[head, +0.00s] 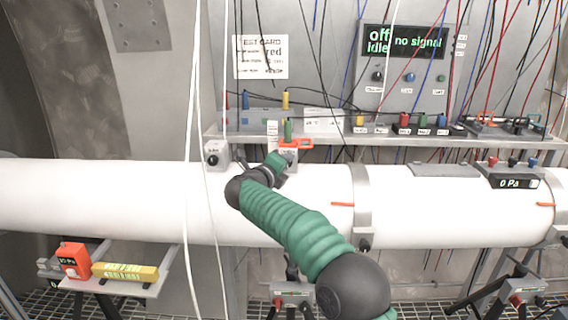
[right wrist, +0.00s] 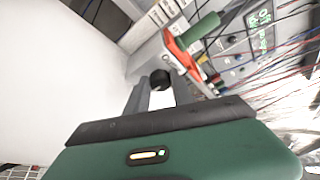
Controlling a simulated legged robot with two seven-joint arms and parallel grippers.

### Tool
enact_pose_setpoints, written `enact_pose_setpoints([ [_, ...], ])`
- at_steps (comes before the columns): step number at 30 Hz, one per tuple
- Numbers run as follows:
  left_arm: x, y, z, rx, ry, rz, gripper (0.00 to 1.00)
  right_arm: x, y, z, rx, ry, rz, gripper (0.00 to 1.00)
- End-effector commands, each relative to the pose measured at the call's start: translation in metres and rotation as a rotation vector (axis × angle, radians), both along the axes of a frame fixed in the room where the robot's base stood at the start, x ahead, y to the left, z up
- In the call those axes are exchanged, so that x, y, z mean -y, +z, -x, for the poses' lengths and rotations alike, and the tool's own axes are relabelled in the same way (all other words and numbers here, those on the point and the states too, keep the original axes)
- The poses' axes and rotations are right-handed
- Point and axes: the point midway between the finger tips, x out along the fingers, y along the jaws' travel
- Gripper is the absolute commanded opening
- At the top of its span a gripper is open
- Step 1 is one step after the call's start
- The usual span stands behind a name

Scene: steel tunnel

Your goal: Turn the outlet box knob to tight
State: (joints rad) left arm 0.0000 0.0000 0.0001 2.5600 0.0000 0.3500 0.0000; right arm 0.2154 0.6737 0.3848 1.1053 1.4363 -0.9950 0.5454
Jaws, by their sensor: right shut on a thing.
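The outlet box (head: 288,153) appears to be the small pale box on top of the white pipe, with an orange lever and a green plug above it. My right gripper (head: 277,168) is at its front, and my green-sleeved arm reaches up to it from the lower right. In the right wrist view a round black knob (right wrist: 160,79) sits between the tips of my right gripper (right wrist: 159,88), which is shut on it. The orange lever (right wrist: 181,57) and green plug (right wrist: 200,28) are just beyond. The knob's setting cannot be read. My left gripper is not in view.
Another grey box with a black knob (head: 213,154) stands left on the pipe (head: 110,190). A shelf with coloured plugs (head: 425,128) and hanging wires runs behind. A panel (head: 405,45) reads "off", "Idle", "no signal"; a gauge (head: 510,183) reads "0 Pa". White cables hang left of my arm.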

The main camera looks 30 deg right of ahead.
Motion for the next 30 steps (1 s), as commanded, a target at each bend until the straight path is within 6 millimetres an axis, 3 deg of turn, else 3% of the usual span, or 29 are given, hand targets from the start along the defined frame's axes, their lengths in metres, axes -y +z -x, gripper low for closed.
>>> enact_pose_setpoints([
  [1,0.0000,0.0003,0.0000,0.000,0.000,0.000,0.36,-0.0002,-0.0066,0.0001,0.000,-0.001,-0.025,0.00],
  [23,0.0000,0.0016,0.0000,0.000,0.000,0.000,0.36,-0.0002,-0.0085,0.0003,0.044,-0.003,-0.106,0.00],
  [24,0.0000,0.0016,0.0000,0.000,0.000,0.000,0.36,-0.0002,-0.0085,0.0003,0.044,-0.003,-0.106,0.31],
  [28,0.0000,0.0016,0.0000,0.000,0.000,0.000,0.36,0.0000,-0.0069,0.0004,0.046,-0.002,-0.105,0.48],
  [30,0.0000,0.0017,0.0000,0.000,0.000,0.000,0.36,0.0003,-0.0055,0.0005,0.048,-0.002,-0.103,0.50],
])
